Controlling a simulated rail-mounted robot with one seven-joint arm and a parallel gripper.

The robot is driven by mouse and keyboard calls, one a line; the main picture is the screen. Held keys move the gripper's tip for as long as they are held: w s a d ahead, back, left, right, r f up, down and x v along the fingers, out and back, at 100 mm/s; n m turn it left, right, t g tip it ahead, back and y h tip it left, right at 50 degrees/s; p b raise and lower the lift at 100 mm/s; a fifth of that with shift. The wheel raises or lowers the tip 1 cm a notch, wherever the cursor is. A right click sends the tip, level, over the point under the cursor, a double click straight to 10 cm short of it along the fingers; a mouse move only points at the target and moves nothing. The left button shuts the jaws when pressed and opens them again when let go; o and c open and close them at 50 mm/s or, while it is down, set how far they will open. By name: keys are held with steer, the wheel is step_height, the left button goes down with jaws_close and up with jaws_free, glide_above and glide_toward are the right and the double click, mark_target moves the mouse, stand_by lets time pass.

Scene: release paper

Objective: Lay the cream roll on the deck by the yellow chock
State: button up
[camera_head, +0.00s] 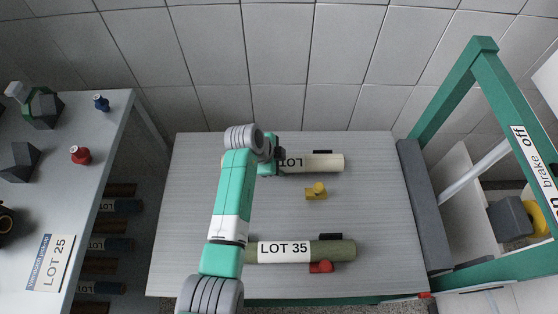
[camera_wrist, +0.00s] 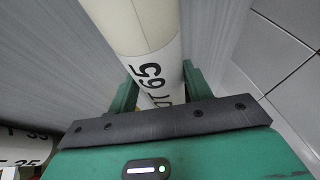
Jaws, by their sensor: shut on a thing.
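The cream roll (camera_head: 326,163) lies crosswise over the far part of the grey deck (camera_head: 375,215), with a white LOT label upside down near my gripper. My gripper (camera_head: 277,158) is shut on its labelled part. In the wrist view the roll (camera_wrist: 146,25) runs between the two green fingers (camera_wrist: 160,92). I cannot tell whether the roll touches the deck. The yellow chock (camera_head: 316,192) sits on the deck just in front of the roll, apart from it in the picture. The roll's left end is mostly hidden by my arm.
An olive roll (camera_head: 335,250) labelled LOT 35 lies at the near side, with a red chock (camera_head: 321,267) in front and a black one (camera_head: 331,237) behind. A grey padded side (camera_head: 420,205) and green frame (camera_head: 455,90) bound the right. A bench (camera_head: 85,190) stands left.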

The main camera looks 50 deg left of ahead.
steer(key=shift+f, duration=0.1)
steer(key=o, duration=1.4)
steer(key=shift+o, duration=0.2)
steer(key=shift+f, duration=0.1)
steer(key=p+v, duration=0.2)
steer(key=v, duration=0.6)
steer(key=shift+w, duration=0.1)
